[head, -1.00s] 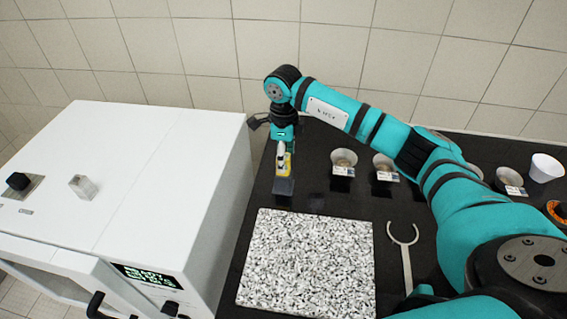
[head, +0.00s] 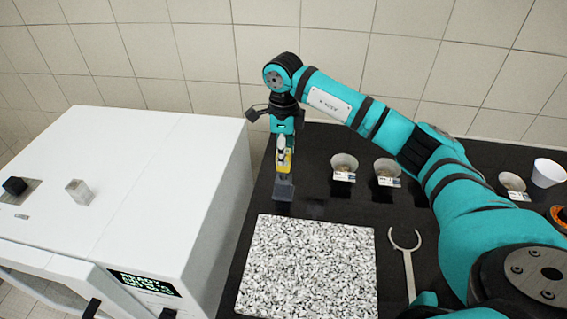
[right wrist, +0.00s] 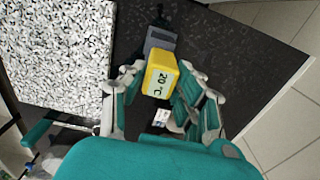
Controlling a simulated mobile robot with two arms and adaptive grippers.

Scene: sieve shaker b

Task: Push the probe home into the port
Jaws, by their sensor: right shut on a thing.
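My right gripper (head: 284,150) is shut on the yellow probe (head: 284,161) near the far edge of the black bench. In the right wrist view the probe (right wrist: 162,76) sits between the fingers (right wrist: 155,88), and its face reads 20 °C. A small dark grey block (head: 283,191) stands on the bench just in front of the probe and appears to be the port. The block also shows beyond the probe in the right wrist view (right wrist: 160,40). A narrow grey part shows between probe and block. The opening is hidden, so I cannot tell how deep the probe sits. My left gripper is not in view.
A white machine (head: 150,190) stands close on the left. A speckled slab (head: 308,265) lies in front of the block. A fork-shaped tool (head: 408,262) lies to its right. Labelled bowls (head: 344,166) and a white cup (head: 547,172) stand at the back right.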

